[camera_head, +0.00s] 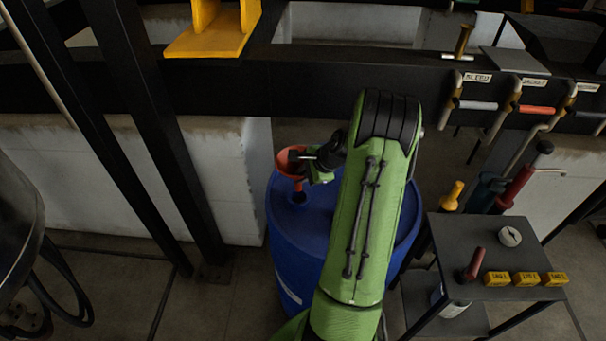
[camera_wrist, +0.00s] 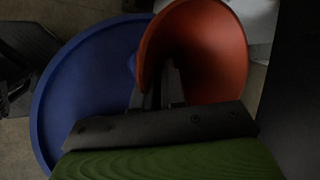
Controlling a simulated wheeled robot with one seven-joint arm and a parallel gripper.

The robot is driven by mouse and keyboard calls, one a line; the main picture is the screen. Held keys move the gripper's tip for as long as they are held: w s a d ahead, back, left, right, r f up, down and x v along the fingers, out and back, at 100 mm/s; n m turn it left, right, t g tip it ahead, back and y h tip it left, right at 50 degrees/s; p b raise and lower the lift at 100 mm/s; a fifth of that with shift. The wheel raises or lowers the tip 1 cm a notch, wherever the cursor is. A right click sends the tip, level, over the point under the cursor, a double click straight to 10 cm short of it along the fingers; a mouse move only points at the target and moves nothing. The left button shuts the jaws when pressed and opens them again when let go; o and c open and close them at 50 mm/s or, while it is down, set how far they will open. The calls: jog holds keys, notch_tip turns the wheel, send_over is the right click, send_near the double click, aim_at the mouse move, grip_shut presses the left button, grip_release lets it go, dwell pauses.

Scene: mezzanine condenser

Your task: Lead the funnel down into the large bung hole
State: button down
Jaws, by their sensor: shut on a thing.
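A red-orange funnel (camera_head: 287,160) is held by my gripper (camera_head: 308,157) above the left part of a blue drum (camera_head: 318,230). The bung hole (camera_head: 298,198) shows on the drum top just below the funnel, and the spout points down towards it. A gap seems to show between spout tip and hole, but I cannot tell its height. In the wrist view the funnel's wide mouth (camera_wrist: 222,50) faces the camera. My gripper's fingers (camera_wrist: 166,88) are shut on the funnel's side. The spout is hidden there. The drum top (camera_wrist: 80,85) lies behind and left of it.
A small dark table (camera_head: 480,243) right of the drum carries yellow blocks (camera_head: 526,279) and a red-handled tool (camera_head: 473,264). Dark posts (camera_head: 150,120) stand at left. Floor left of the drum is clear.

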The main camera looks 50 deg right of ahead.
jog(key=shift+f+b, duration=3.4)
jog(key=shift+f, duration=1.75)
jog(key=c, duration=1.1)
grip_release()
jog(key=shift+r, duration=0.1)
